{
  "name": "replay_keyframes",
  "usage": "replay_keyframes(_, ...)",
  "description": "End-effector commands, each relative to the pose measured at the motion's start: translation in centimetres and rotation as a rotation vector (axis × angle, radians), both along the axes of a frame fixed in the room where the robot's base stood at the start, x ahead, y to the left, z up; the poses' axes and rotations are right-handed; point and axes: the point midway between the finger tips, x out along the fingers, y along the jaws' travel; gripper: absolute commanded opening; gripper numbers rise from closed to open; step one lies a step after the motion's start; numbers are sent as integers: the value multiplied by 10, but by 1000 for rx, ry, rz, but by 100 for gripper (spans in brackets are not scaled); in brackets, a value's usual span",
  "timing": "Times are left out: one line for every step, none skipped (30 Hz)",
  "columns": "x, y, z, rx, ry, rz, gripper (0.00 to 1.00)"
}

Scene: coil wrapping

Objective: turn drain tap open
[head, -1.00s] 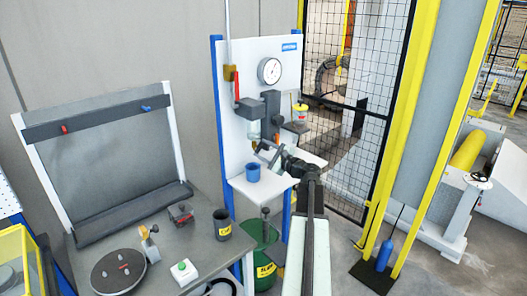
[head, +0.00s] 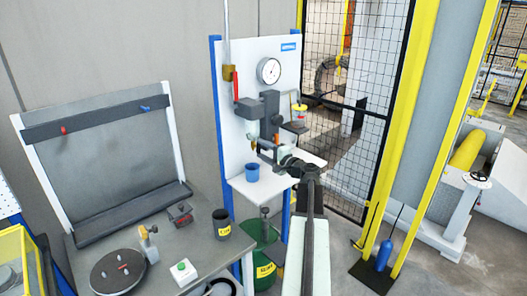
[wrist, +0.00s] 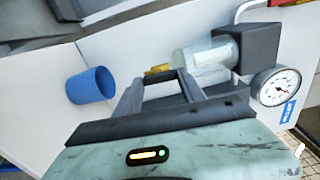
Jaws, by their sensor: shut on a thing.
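The drain tap (wrist: 158,69) is a small yellow piece under the clear filter bowl (wrist: 205,58), seen in the wrist view between my fingertips. The bowl hangs below a dark grey block (wrist: 260,48) on the white panel. My gripper (wrist: 158,76) is shut on the tap, its two grey fingers on either side of it. In the head view my gripper (head: 262,150) is just under the bowl (head: 253,129), and the tap is mostly hidden by it. How far the tap is turned cannot be told.
A blue cup (wrist: 91,85) stands on the white shelf, also in the head view (head: 252,173), close to my gripper. A pressure gauge (head: 269,71) and a red-handled valve (head: 236,86) are on the panel above. A workbench lies left; mesh fence stands right.

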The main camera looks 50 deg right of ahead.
Motion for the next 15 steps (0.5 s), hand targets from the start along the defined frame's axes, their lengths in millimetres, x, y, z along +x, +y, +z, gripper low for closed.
replay_keyframes(1, 2, 0, -14, 1, 5, 7)
replay_keyframes(1, 2, 0, -24, 1, 6, 7)
replay_keyframes(1, 2, 0, -34, 2, 6, 7)
replay_keyframes(1, 2, 0, -40, 3, 6, 7)
replay_keyframes(1, 2, 0, -45, 3, 6, 7)
replay_keyframes(1, 3, 0, -52, 3, 6, 7)
replay_keyframes(1, 3, 0, -56, 4, 7, 7)
replay_keyframes(1, 3, 0, -59, 4, 7, 7)
replay_keyframes(1, 3, 0, -62, 4, 7, 7)
replay_keyframes(1, 3, 0, -63, 4, 7, 7)
replay_keyframes(1, 3, 0, -64, 4, 7, 7)
replay_keyframes(1, 3, 0, -65, 4, 7, 7)
replay_keyframes(1, 3, 0, -65, 4, 7, 7)
replay_keyframes(1, 3, 0, -65, 4, 8, 7)
replay_keyframes(2, 3, 0, -65, 4, 8, 7)
